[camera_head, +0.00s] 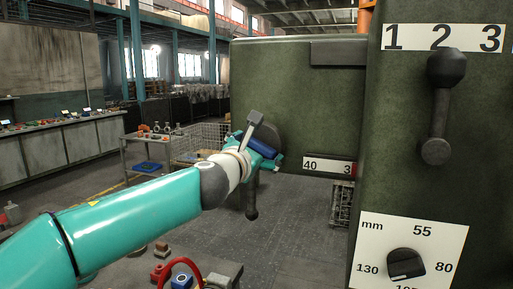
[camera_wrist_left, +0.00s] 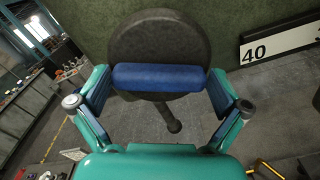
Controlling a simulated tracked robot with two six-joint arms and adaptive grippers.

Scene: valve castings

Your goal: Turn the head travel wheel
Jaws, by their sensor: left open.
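The head travel wheel is a dark round disc (camera_wrist_left: 160,38) against the green machine, with a stubby dark handle (camera_wrist_left: 170,118) below it in the left wrist view. A blue bar (camera_wrist_left: 158,77) lies across the lower disc, between my fingers; I cannot tell what it is fixed to. In the head view the wheel (camera_head: 271,135) is partly hidden behind my left gripper (camera_head: 262,150), and its handle (camera_head: 251,203) hangs below. My left gripper (camera_wrist_left: 158,95) is open, its fingers to either side of the blue bar. My right gripper is not in view.
A scale plate (camera_head: 328,166) with a red mark is right of the wheel. A nearer green column carries a 1-2-3 lever (camera_head: 439,110) and an mm dial (camera_head: 405,264). A cart (camera_head: 150,155) stands at left. Castings lie at the bottom, with a red hoop (camera_head: 180,265).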

